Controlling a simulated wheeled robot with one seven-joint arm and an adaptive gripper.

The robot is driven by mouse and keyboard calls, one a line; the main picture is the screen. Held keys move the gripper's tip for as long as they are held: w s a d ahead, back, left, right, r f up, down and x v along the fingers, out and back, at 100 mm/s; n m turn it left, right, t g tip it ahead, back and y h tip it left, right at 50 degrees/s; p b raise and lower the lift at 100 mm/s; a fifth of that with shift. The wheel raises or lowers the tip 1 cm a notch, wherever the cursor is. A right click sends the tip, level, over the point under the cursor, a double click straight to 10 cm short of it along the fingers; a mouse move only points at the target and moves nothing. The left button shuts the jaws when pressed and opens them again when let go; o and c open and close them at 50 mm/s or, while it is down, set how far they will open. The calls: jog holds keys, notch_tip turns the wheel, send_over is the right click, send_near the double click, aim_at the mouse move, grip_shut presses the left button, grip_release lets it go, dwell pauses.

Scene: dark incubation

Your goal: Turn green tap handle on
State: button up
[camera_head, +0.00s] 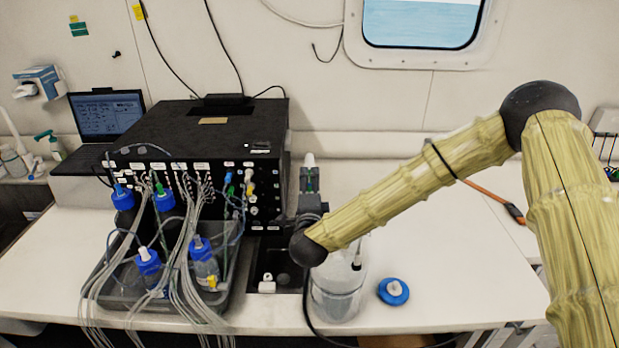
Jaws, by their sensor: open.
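My arm reaches in from the right. My gripper (311,199) is dark and seen from behind, just in front of and below the green parts. It is open; I cannot tell whether it touches the handle. The gripper and wrist hide the tap's lower part.
A grey tray (237,262) with blue-capped bottles and many tubes stands left. The black box (160,128) borders the tap. The right bench is mostly clear.

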jog(key=shift+w, duration=0.95)
jog(key=c, duration=1)
jog(key=shift+c, duration=0.2)
jog(key=shift+f+n, duration=0.1)
jog(key=shift+n, duration=0.2)
jog(key=n+b, duration=0.3)
jog(key=n, duration=0.1)
jog(key=shift+n+b, duration=1.2)
jog(key=shift+n, duration=1.1)
